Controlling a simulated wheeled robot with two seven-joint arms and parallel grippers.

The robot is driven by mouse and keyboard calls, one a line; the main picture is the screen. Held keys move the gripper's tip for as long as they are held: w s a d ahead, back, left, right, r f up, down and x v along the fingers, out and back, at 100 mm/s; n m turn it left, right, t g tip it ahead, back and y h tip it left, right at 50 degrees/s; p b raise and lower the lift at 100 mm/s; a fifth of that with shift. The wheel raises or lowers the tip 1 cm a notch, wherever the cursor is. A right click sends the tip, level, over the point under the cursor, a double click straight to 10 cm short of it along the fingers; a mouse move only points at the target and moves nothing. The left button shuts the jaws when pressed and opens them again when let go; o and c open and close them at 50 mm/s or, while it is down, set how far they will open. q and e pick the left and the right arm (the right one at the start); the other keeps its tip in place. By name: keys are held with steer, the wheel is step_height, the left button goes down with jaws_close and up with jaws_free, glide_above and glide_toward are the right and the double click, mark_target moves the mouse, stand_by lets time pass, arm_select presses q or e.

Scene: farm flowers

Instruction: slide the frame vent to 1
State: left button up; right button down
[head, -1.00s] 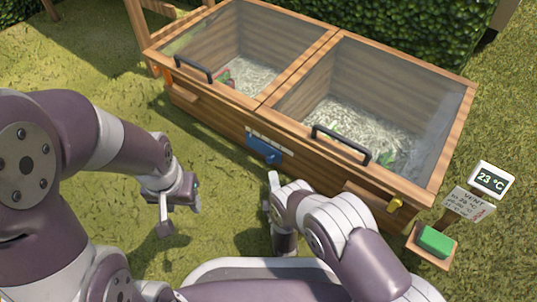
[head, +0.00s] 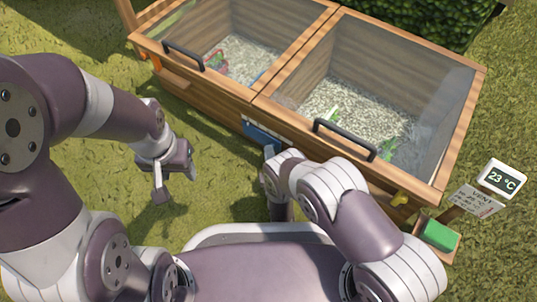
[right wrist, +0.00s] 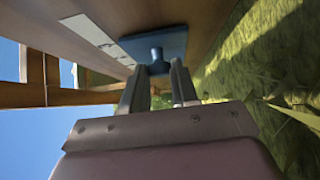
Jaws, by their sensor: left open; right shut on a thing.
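The frame vent is a blue plate (head: 258,134) with a knob, on the front wall of the wooden cold frame (head: 205,92). A pale scale strip runs along it; its marks are too small to read. The right wrist view shows the blue plate (right wrist: 172,46), the strip (right wrist: 92,38) and the knob (right wrist: 157,60) between the fingertips. My right gripper (head: 268,154) is shut on the knob; my arm partly hides the vent in the head view. My left gripper (head: 176,184) is open and empty above the grass, left of the vent.
A display (head: 502,180) reads 23 °C at the right, above a vent sign (head: 477,201) with small text and a green block (head: 438,236) on a wooden tray. Two black handles (head: 345,140) sit on the glass lids. Grass in front is clear.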

steer(key=s+d, duration=0.1)
steer(key=s+d+p, duration=0.1)
steer(key=d, duration=0.1)
arm_select(q)
steer(key=shift+r, duration=0.7)
arm_select(e)
steer(key=shift+s, duration=0.1)
steer(key=c, duration=0.9)
jaws_free()
steer(key=shift+o, duration=0.2)
